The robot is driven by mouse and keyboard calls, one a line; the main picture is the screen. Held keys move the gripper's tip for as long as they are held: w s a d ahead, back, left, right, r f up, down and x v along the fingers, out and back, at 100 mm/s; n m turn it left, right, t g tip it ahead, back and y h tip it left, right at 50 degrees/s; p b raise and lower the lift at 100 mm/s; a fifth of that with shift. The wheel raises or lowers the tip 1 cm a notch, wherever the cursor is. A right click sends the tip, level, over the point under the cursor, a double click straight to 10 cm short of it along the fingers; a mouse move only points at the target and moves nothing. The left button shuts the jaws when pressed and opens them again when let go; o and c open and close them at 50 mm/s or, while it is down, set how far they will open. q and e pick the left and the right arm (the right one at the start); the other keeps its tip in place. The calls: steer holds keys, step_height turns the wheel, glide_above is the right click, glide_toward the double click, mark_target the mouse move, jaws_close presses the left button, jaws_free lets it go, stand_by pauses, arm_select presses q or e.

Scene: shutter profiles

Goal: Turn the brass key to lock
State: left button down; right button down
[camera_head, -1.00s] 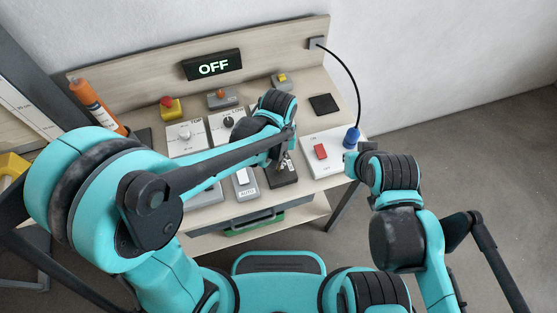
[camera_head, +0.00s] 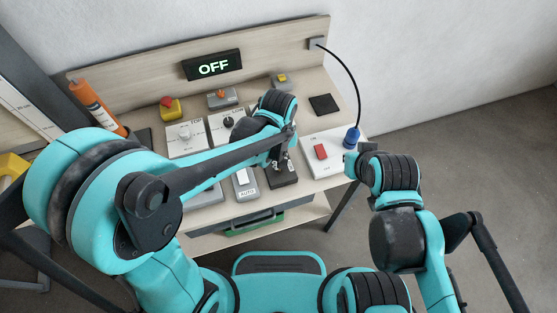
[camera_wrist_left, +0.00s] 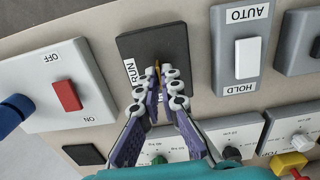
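The brass key (camera_wrist_left: 157,68) shows as a thin strip in a black switch plate (camera_wrist_left: 176,41) marked RUN in the left wrist view. The plate (camera_head: 284,178) also shows in the head view. My left gripper (camera_wrist_left: 156,80) is at the key, one finger on each side. The gap between the fingertips is narrow, and I cannot tell whether they grip the key. My left wrist and fingers hide the key in the head view. My right gripper (camera_head: 354,158) is by the blue knob at the right panel's edge; its fingers are mostly hidden.
A white panel with a red rocker switch (camera_head: 320,151) lies right of the key plate. A grey AUTO/HOLD switch (camera_head: 245,183) is to its left. Dial boxes and push buttons stand behind. A display (camera_head: 212,65) reads OFF. A black cable arcs at right.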

arm_select(q)
steer(key=c, duration=1.7)
jaws_free()
steer(key=shift+c, duration=0.2)
step_height(320, 180, up, 12)
steer(key=s+a+f+m+t+b, duration=0.1)
steer(key=s+a+m+t, duration=0.1)
steer(key=a, duration=0.7)
steer(key=s+a+f+m+t, duration=0.1)
steer(key=s+a+t, duration=0.2)
steer(key=a+t, duration=0.2)
steer(key=a, duration=0.3)
steer(key=shift+s+a+f+m+b, duration=0.15)
steer(key=shift+a+f+m+b, duration=0.05)
steer(key=shift+a+m+b, duration=0.2)
